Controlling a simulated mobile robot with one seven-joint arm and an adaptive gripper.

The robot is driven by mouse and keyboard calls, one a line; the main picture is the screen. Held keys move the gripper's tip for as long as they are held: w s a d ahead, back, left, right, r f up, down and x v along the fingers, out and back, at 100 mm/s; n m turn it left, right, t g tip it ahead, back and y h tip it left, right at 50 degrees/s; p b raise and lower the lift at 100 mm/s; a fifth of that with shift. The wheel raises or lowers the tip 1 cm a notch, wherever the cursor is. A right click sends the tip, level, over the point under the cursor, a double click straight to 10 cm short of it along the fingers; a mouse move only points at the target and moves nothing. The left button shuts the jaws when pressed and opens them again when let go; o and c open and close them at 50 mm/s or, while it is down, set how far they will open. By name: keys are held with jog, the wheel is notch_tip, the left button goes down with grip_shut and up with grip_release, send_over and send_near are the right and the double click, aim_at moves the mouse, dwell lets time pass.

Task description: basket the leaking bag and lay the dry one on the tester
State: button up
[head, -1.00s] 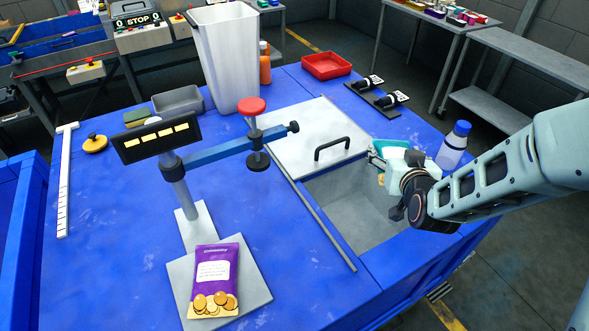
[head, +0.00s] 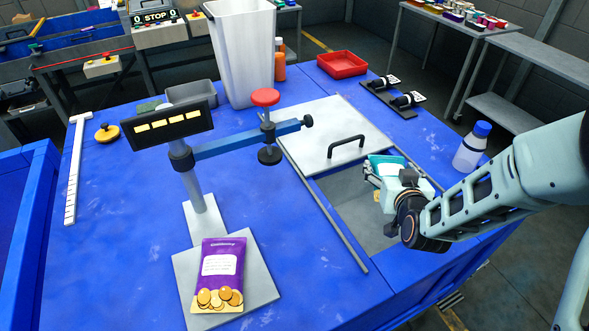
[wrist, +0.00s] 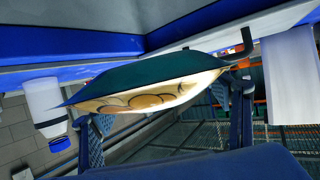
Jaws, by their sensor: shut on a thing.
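A purple snack bag (head: 221,268) lies flat on the grey plate (head: 262,282) of the tester (head: 183,165), which has a dark display and a blue arm with a red knob. My gripper (head: 392,181) is shut on a teal bag (head: 383,163) over the open grey basin at the right of the table. In the wrist view the teal bag (wrist: 150,82) lies across between the two fingers, with its pale printed food picture showing. Whether either bag leaks cannot be seen.
A sliding lid (head: 318,140) with a black handle stands beside the open basin (head: 345,205). A white bottle with a blue cap (head: 470,150) stands right of the basin. A tall white bin (head: 243,60) and a red tray (head: 342,64) are at the back.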

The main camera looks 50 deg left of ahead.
aim_at(394, 175)
jog(key=o, duration=1.3)
jog(key=shift+o, duration=0.2)
jog(key=shift+d, duration=0.1)
jog(key=shift+v, duration=3.75)
jog(key=shift+r, duration=0.1)
